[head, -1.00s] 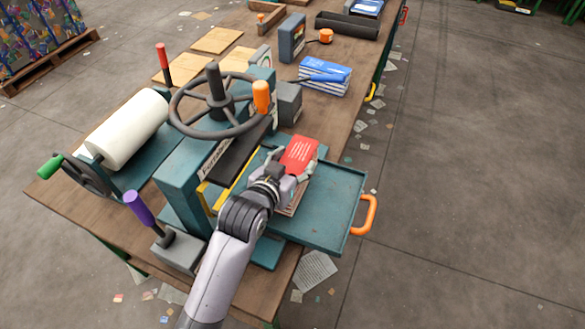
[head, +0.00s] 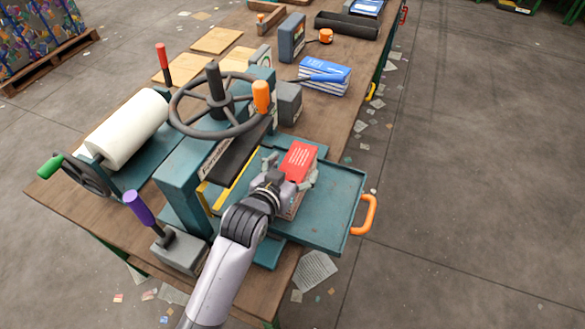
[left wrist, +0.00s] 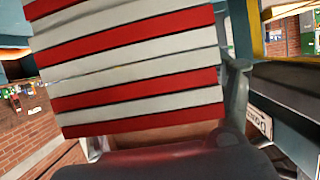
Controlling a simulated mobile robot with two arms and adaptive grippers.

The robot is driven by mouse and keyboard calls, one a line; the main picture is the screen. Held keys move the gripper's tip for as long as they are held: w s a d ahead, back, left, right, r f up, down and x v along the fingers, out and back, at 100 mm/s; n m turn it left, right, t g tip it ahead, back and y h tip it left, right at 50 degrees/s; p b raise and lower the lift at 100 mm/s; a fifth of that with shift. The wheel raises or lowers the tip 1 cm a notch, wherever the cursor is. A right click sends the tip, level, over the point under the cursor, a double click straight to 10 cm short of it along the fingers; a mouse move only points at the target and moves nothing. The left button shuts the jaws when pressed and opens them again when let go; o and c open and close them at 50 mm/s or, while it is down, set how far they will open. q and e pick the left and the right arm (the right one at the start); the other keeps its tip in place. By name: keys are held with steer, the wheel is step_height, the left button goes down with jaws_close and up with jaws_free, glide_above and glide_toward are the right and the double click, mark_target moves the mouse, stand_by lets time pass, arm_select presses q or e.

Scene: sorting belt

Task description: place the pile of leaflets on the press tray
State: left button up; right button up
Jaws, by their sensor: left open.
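The pile of leaflets (head: 298,160) has a red top with light print and stands at the left part of the teal press tray (head: 338,205). In the left wrist view its red and white striped side (left wrist: 130,60) fills the middle, very close to my palm. My left gripper (head: 289,172) is open, with its fingers spread on either side of the pile. I cannot tell whether the fingers touch it. The gripper hides part of the pile's near side and the tray under it. My right gripper is not in view.
The press with its dark handwheel (head: 218,105) stands left of the tray. An orange handle (head: 366,215) juts from the tray's right side. A purple-handled lever (head: 140,208) stands near my left arm. Blue leaflets (head: 324,77) lie farther back on the bench.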

arm_select(q)
steer(key=shift+s+r, duration=0.15)
steer(key=shift+r, duration=0.05)
steer(key=v, duration=1.1)
steer(key=shift+s+a+b, duration=0.15)
steer(key=shift+s+b, duration=0.15)
steer(key=shift+r, duration=0.15)
steer(key=shift+s, duration=0.1)
